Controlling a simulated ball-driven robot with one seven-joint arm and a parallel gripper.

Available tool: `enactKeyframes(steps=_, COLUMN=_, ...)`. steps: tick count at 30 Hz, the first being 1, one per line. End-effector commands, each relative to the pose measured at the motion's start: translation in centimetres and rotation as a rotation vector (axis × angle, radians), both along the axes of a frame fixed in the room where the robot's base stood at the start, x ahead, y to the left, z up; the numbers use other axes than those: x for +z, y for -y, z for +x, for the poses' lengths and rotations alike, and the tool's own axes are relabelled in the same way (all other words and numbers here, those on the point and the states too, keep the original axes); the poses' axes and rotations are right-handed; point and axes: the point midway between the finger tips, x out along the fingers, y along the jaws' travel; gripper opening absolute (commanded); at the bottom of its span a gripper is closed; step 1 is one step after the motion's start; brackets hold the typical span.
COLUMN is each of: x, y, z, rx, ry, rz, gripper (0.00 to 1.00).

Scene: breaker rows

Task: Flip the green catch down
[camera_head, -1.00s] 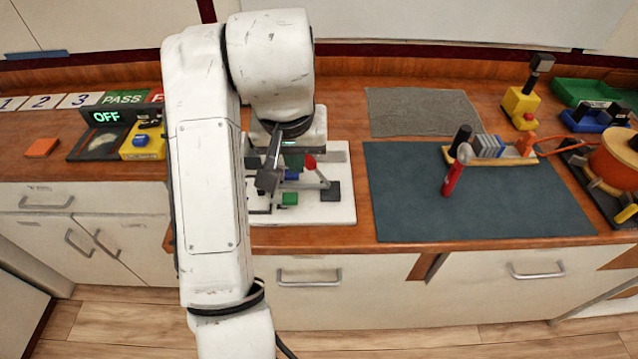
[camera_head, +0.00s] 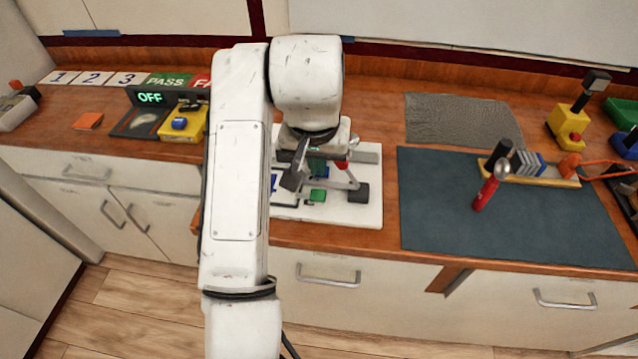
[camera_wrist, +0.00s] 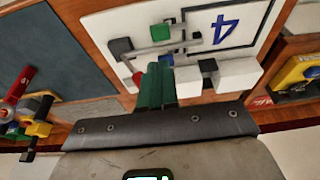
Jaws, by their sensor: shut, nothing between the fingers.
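The green catch (camera_head: 318,195) is a small green block on the white board (camera_head: 365,215), near its front edge. In the wrist view the green catch (camera_wrist: 160,32) lies beyond my fingertips, beside a grey bar. My gripper (camera_head: 318,166) is over the board, behind the catch in the head view. In the wrist view my gripper (camera_wrist: 164,66) has its dark green fingers shut together with nothing held. The fingertips are close to the board's parts; I cannot tell whether they touch. The catch's tilt is too small to read.
A red-tipped lever (camera_head: 341,165) and a dark block (camera_head: 358,193) stand beside the gripper. The display (camera_head: 150,98) reads OFF.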

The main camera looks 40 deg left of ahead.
Motion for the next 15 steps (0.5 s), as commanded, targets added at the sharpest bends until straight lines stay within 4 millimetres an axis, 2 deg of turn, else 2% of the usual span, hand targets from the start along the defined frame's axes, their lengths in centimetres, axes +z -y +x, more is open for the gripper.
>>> enactKeyframes(steps=3, x=-2.3, y=-0.3, z=0.5, rx=0.001, ry=-0.003, rz=-0.003, gripper=0.00)
enactKeyframes(steps=9, x=-5.7, y=-0.6, z=1.0, rx=0.002, ry=-0.002, rz=-0.002, gripper=0.00)
enactKeyframes(steps=15, x=-7.8, y=-0.7, z=1.0, rx=0.002, ry=-0.001, rz=0.000, gripper=0.00)
